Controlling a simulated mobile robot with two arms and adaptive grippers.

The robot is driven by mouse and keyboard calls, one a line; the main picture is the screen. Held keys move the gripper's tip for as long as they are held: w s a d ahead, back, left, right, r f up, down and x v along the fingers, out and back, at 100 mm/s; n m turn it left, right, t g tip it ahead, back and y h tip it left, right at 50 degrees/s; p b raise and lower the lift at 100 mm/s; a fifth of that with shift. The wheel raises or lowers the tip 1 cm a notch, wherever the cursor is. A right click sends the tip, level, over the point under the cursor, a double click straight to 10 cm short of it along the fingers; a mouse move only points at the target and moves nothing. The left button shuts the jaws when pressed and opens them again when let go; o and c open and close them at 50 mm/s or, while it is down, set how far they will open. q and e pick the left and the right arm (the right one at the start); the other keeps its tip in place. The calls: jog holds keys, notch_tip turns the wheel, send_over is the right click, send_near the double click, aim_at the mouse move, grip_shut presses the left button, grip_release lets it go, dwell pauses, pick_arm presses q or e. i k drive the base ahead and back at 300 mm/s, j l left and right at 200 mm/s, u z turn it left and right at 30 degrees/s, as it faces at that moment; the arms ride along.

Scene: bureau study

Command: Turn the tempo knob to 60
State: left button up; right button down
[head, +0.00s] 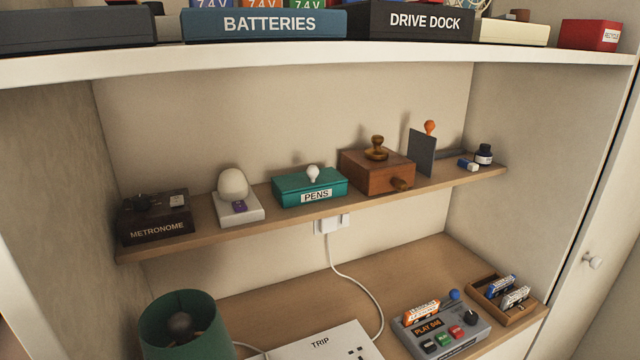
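The metronome (155,225) is a dark brown box at the left end of the middle shelf, with its name in pale letters on the front. The knob's scale and pointer are too small to read. Neither of my grippers is in the head view.
The shelf (240,232) also holds a white domed item (235,193), a green pens box (310,187) and a wooden box (375,176). An upper shelf (300,62) overhangs it. Below are a green lamp (185,325) and a grey device (440,330).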

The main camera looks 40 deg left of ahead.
aim_at(140, 202)
jog(key=u, duration=2.2)
